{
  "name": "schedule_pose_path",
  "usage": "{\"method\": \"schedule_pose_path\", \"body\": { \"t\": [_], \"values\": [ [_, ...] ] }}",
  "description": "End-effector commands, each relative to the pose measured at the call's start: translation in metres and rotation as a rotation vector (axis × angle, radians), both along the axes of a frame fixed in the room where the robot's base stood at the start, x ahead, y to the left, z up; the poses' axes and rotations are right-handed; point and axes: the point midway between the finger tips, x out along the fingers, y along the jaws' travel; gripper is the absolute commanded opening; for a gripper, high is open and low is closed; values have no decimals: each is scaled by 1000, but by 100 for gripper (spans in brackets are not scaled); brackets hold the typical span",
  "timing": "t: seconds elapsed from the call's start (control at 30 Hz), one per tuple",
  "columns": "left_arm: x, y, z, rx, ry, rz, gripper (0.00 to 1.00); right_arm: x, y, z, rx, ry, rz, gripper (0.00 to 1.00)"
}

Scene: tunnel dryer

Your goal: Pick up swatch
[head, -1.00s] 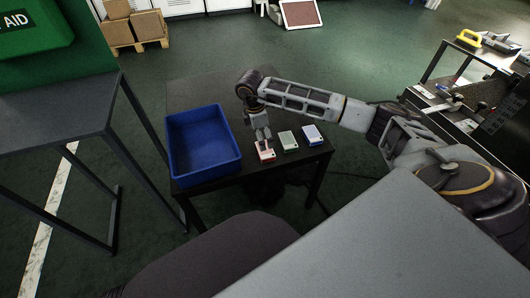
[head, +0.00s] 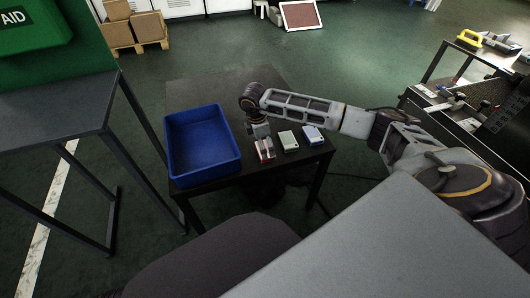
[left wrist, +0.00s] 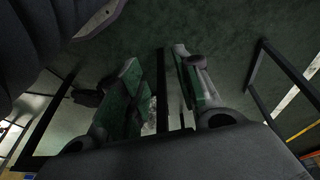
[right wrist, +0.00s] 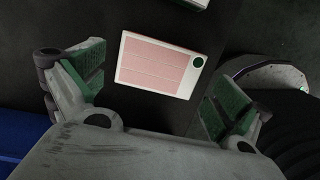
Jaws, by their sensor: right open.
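A swatch with a pink-red face, white border and dark green dot (right wrist: 158,66) lies flat on the black table. It shows in the head view (head: 266,154) as the leftmost of three cards. My right gripper (right wrist: 155,72) is open, with one finger to each side of this swatch in the right wrist view; I cannot tell whether they touch it. In the head view it points down right over the swatch and partly hides it. My left gripper (left wrist: 164,90) shows only in its wrist view, its fingers apart with nothing between them.
A green swatch (head: 288,140) and a blue swatch (head: 312,135) lie to the right on the same black table (head: 235,177). An empty blue bin (head: 203,147) stands at the table's left. A grey chair-like shape (head: 215,258) is in front.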

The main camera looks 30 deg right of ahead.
Motion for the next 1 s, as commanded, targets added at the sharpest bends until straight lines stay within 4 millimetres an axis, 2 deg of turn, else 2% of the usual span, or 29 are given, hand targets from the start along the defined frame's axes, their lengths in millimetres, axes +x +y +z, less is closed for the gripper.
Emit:
{"method": "schedule_pose_path", "body": {
  "t": [0.1,0.23,0.73,0.77,1.0],
  "values": [
    [3,-1,11,-7,-21,-2,33,-1,-2,-15,-1,1,-1,100],
    [3,-3,17,-13,-32,-3,33,-1,-3,-23,0,0,-1,100],
    [0,-3,17,-12,-26,-5,33,-1,-4,-24,0,-1,0,100],
    [0,-3,16,-12,-25,-5,33,-1,-4,-24,0,-1,0,99],
    [-1,-2,15,-11,-23,-4,33,-1,-4,-24,0,-1,0,68]
  ]
}}
